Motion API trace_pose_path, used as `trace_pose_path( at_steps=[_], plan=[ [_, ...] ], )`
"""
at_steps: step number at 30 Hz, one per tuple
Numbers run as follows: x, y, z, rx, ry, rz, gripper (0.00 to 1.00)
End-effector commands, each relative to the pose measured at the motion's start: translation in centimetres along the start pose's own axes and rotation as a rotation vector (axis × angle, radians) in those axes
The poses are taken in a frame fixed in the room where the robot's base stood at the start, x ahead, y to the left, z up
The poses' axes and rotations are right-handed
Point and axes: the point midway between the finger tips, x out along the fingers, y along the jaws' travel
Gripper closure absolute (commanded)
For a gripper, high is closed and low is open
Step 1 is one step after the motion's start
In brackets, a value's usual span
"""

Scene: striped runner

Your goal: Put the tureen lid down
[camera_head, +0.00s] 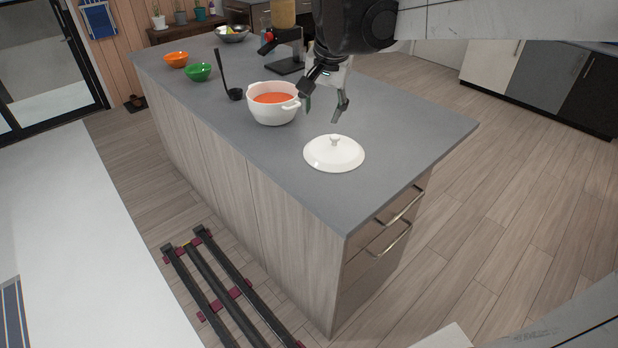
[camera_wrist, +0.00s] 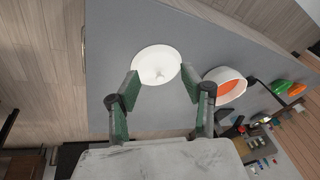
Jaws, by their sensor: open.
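The white tureen lid (camera_head: 334,154) lies knob up on the grey counter, near its front right end. It also shows in the wrist view (camera_wrist: 155,62), ahead of my fingertips. The white tureen (camera_head: 272,112) stands uncovered to the left of the lid, with orange-red soup in it; the wrist view shows it too (camera_wrist: 226,92). My gripper (camera_head: 323,109) is open and empty, its fingers pointing down above the counter, beyond the lid and to the right of the tureen. In the wrist view my gripper (camera_wrist: 160,83) has its fingers spread wide, with nothing between them.
A black ladle (camera_head: 233,91) stands upright left of the tureen. A green bowl (camera_head: 198,72), an orange bowl (camera_head: 176,60) and a coffee machine (camera_head: 287,52) are farther back on the grey counter (camera_head: 420,131). Bare counter surrounds the lid.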

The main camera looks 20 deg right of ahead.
Motion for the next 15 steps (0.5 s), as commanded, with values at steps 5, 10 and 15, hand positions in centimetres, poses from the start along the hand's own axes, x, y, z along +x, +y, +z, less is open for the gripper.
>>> trace_pose_path(
  at_steps=[5, 10, 15],
  plan=[
    [-1.5, 1.5, 5.3, -0.161, 0.054, -0.044, 0.58],
    [-2.0, 3.1, 10.1, -0.315, 0.110, -0.080, 0.58],
    [-1.6, 5.0, 14.7, -0.468, 0.171, -0.112, 0.58]
  ],
)
